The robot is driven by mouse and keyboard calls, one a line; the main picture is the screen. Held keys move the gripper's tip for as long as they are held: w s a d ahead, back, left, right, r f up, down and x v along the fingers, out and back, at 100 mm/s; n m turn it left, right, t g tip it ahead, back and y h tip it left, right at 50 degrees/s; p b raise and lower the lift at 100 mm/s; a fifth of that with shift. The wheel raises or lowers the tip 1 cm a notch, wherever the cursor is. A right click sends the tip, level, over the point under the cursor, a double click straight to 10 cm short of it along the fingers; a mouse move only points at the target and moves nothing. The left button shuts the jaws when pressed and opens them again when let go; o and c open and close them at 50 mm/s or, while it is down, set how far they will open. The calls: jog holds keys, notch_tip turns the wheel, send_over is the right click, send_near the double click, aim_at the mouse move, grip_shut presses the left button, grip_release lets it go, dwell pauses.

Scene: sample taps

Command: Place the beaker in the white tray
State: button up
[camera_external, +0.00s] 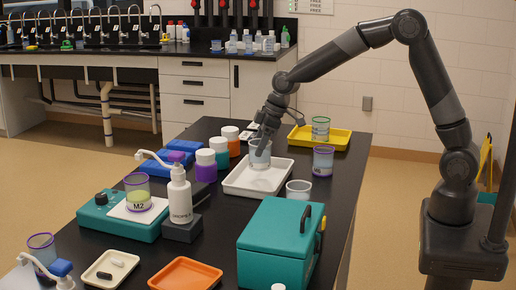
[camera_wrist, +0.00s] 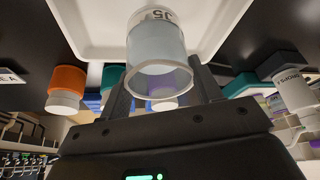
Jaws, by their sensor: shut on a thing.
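A clear beaker (camera_external: 260,158) with pale bluish contents is at the far part of the white tray (camera_external: 257,190), inside its outline. My gripper (camera_external: 267,138) reaches down from the upper right and is shut on the beaker near its rim. In the wrist view the beaker (camera_wrist: 158,48) sits between the two fingers of my gripper (camera_wrist: 163,88), with its open rim towards the camera and a dark marking near its base. The white tray (camera_wrist: 88,25) shows behind it. I cannot tell whether the beaker's base touches the tray floor.
White-lidded jars (camera_external: 206,165) stand left of the tray. A small clear cup (camera_external: 298,189) and a purple-rimmed beaker (camera_external: 323,161) are to its right. A yellow tray (camera_external: 338,141) holding a beaker is behind. A teal box (camera_external: 275,245) stands in front.

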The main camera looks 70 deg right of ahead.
jog(key=shift+f, duration=2)
jog(key=o, duration=1.4)
jog(key=shift+f, duration=0.15)
jog(key=v, duration=1.2)
jog(key=s+a+r+m+h, duration=0.1)
jog(key=s+r, duration=0.3)
jog(key=s, duration=0.5)
jog(key=s+a+r+m, duration=0.1)
jog(key=s+r, duration=0.3)
jog(key=s, duration=0.9)
jog(key=s+f+m+t, duration=0.1)
jog(key=s, duration=0.5)
jog(key=s+d+m, duration=0.1)
jog(key=s, duration=0.4)
jog(key=shift+s+d+f+t+h, duration=0.1)
jog(key=shift+s+f+t+h, duration=0.1)
jog(key=shift+f+t+h, duration=0.15)
